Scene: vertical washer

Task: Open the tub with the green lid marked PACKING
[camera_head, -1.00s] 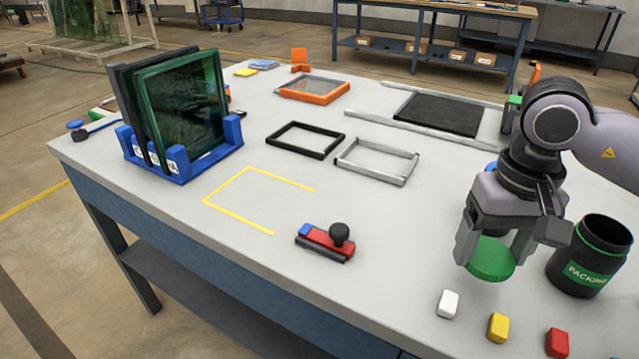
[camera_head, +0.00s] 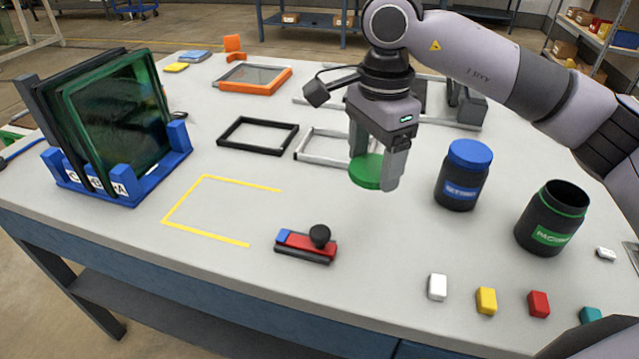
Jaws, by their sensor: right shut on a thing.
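The black tub marked PACKING (camera_head: 545,235) stands upright at the right of the table. Its mouth is open and its inside is dark. My right gripper (camera_head: 377,172) is shut on the green lid (camera_head: 366,172). It holds the lid to the left of the tub, well apart from it, in front of the grey frame. The lid appears to be above the table. My left gripper is not in view.
A black tub with a blue lid (camera_head: 464,175) stands between the lid and the open tub. A red block with a black knob (camera_head: 306,245) and several small coloured blocks lie in front. A blue rack (camera_head: 130,183) holds glass panes at left. The yellow-marked area is clear.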

